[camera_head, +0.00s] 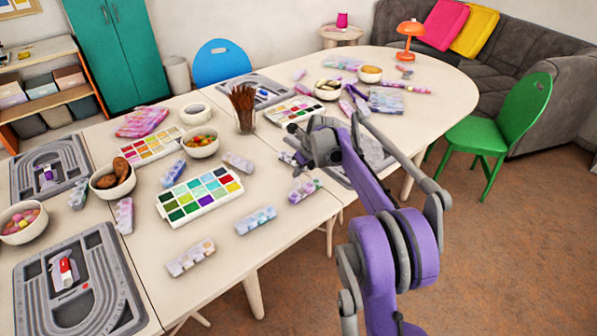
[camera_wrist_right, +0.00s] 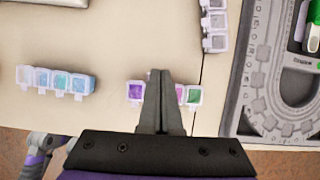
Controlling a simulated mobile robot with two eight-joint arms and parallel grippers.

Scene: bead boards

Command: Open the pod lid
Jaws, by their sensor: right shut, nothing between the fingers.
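A pod strip (camera_wrist_right: 188,95) with purple, pink and green contents lies on the cream table, partly hidden behind my right gripper (camera_wrist_right: 158,76) in the right wrist view. The fingers are shut and empty, over the middle of the strip; I cannot tell whether they touch it. In the head view this looks like the pastel strip (camera_head: 303,191) near the table's front edge, just below the gripper. I cannot make out whether any of its lids are raised. My left gripper is not in view.
A blue pod strip (camera_wrist_right: 57,80) lies to the left, and another strip (camera_wrist_right: 213,25) lies farther back by the table seam. A grey bead board (camera_wrist_right: 270,75) is to the right. A large paint palette (camera_head: 200,195) and several bowls fill the table's left.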

